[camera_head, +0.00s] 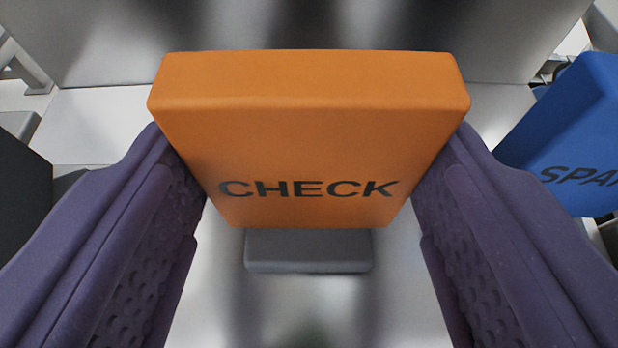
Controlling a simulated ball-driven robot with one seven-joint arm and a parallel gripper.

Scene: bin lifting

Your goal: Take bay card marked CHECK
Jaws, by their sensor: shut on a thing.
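The orange bay card (300,145) marked CHECK fills the middle of the view, its lettering facing me and upright. My gripper (310,165) is shut on it, with one purple finger against its left side and one against its right side. A grey block (308,250) shows just below the card's lower edge; I cannot tell whether the card touches it. What lies directly behind the card is hidden.
A blue card (575,140) with lettering beginning SPA stands at the right, beyond my right finger. A dark block (22,195) is at the left edge. A shiny metal panel (300,25) rises behind the card, above a pale surface (95,120).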

